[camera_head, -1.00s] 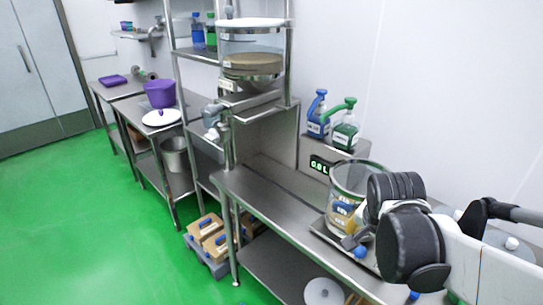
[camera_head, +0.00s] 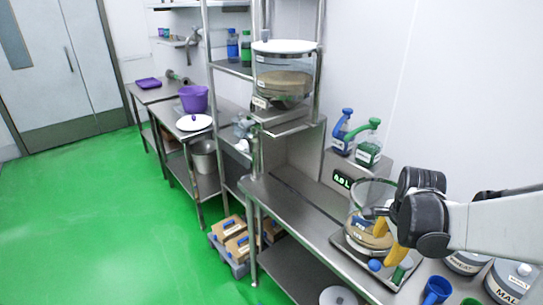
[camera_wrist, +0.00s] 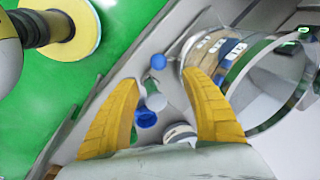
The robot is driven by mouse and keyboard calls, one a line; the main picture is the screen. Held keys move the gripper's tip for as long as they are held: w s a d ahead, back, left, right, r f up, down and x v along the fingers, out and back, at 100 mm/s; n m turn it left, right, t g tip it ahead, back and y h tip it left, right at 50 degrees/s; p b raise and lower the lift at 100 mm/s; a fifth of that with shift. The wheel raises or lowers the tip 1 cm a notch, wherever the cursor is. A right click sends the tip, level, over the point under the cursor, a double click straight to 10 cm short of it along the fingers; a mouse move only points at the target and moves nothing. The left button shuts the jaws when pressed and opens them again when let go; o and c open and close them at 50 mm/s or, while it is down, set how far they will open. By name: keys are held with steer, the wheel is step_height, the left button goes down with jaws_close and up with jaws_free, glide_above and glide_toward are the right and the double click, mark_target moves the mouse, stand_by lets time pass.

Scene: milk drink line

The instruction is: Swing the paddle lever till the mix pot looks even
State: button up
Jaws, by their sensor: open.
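The mix pot (camera_head: 360,197) is a clear, wide vessel with labels on its side, on a steel tray on the bench. Tan content shows low in it, but its evenness is too small to tell. My gripper (camera_head: 379,240) is beside the pot, its yellow fingers apart and empty. In the wrist view the pot (camera_wrist: 262,85) lies right of the fingers. A blue ball knob (camera_head: 375,265) sits by the pot's near side, and shows just beyond the fingertips in the wrist view (camera_wrist: 158,61). It may be the paddle lever's end; the lever itself is not clear.
Blue (camera_head: 435,290) and white containers crowd the bench at right. Blue and green pump bottles (camera_head: 369,146) stand behind the pot. A clear hopper (camera_head: 284,75) stands at the rack. The bench (camera_head: 290,205) left of the pot is clear, and the green floor (camera_head: 110,215) is open.

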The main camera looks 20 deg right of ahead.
mark_target(376, 263)
steer(key=shift+m, duration=0.8)
steer(key=b+x, duration=0.3)
steer(key=x, duration=0.8)
steer(key=shift+f, duration=0.35)
jaws_close()
